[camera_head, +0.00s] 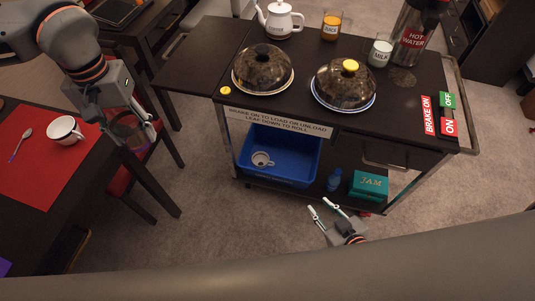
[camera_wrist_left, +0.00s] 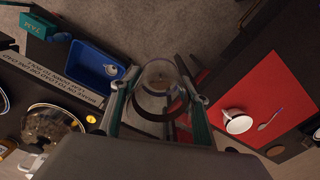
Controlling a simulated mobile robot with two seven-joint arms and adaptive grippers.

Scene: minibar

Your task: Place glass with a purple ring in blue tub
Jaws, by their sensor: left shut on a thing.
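My left gripper (camera_head: 124,128) is shut on a clear glass (camera_wrist_left: 160,78), held in the air beside the dark table on the left. A white cup (camera_head: 262,159) lies inside the tub. My right gripper (camera_head: 322,206) is open and empty, low in front of the cart.
The cart top (camera_head: 300,48) carries two domed dishes (camera_head: 263,68), a teapot (camera_head: 280,18), a juice glass, a milk glass and a hot-water flask. A teal jam box (camera_head: 369,187) and blue bottle stand beside the tub. A cup (camera_head: 64,130) is on the red mat (camera_head: 45,185). Carpet separates table and cart.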

